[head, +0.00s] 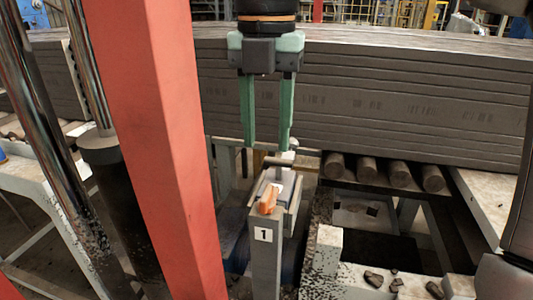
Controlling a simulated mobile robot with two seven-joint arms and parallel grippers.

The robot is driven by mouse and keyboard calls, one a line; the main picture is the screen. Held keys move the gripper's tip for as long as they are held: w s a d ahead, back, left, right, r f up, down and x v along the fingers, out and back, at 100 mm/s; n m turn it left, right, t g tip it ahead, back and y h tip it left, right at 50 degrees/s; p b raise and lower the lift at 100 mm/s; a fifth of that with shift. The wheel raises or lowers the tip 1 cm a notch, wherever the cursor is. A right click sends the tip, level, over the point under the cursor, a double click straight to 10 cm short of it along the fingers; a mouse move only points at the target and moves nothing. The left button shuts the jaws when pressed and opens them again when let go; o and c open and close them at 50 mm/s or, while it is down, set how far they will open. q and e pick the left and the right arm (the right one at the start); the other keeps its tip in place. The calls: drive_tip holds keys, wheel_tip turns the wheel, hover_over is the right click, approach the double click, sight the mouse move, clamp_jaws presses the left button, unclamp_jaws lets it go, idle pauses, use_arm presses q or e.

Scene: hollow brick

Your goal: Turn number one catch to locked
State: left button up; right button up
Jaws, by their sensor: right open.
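The number one catch stands on a narrow grey post (265,265) with a white label "1" (263,234). An orange piece (268,199) sits on top of the post, between thin side plates. Just behind it are a small pale block (285,158) and a short brown bar (292,164). I cannot tell from this view which of these turns, or whether the catch is locked. My right gripper (266,147) points down with its green fingers apart and empty, above and behind the orange piece. The right finger's tip is close to the pale block; contact is unclear. My left gripper is out of view.
A red upright beam (160,140) stands close on the left. A long stack of grey slabs (400,90) spans the back, with several dark rollers (368,169) beneath. A dark opening with rubble on its pale ledge (350,280) lies right of the post.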

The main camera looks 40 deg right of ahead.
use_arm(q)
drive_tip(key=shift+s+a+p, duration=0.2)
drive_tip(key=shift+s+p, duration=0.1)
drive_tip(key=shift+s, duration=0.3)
use_arm(e)
wheel_tip(320, 180, up, 3)
drive_tip(key=shift+f, duration=0.1)
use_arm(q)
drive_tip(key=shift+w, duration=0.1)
